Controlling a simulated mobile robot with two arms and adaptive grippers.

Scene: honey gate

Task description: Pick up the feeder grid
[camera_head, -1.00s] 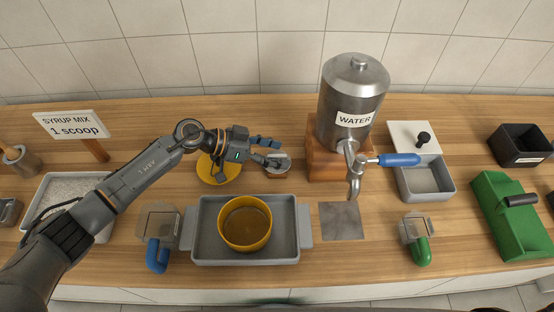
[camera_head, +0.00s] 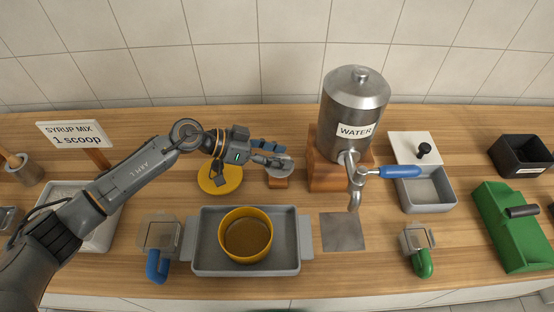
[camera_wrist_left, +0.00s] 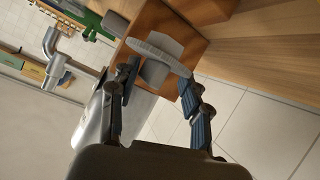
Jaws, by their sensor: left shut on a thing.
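My left gripper (camera_head: 270,155) reaches in from the left and is shut on the grid. In the left wrist view the grid (camera_wrist_left: 160,57) shows as a thin ribbed disc seen nearly edge-on, its knob between my left fingers (camera_wrist_left: 160,88). My right gripper is not in view.
The steel water dispenser (camera_head: 354,98) on its wooden stand (camera_head: 322,170) is close right of the gripper. A yellow disc (camera_head: 220,183) lies below my left wrist. A grey tray (camera_head: 205,262) holding a yellow-rimmed pot (camera_head: 246,238) stands in front. A metal plate (camera_head: 343,232) lies right of it.

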